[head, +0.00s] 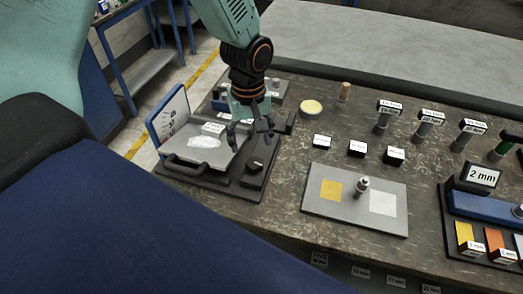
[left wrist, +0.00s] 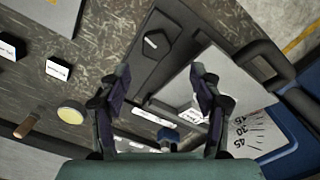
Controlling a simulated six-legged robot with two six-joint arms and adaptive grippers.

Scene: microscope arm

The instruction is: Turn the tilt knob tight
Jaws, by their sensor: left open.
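My left gripper (head: 251,137) comes down from the top over the tilt fixture, its fingers spread and empty. In the left wrist view the gripper (left wrist: 161,82) shows two dark fingers well apart. The fixture has a grey plate (head: 188,148) with a white label, a black base (head: 225,183) and an angle scale (head: 172,120) on a blue-backed panel. A small black knob-like block (head: 258,166) sits on the base, below the fingers; it also shows in the left wrist view (left wrist: 155,42), apart from them. I cannot tell whether it is the tilt knob. My right gripper is out of view.
A grey plate (head: 318,211) with yellow and white squares and a small metal post lies to the right. Labelled black blocks (head: 357,149), a pale yellow disc (head: 311,107) and several labelled posts stand behind it. A blue tray (head: 490,207) is at the far right.

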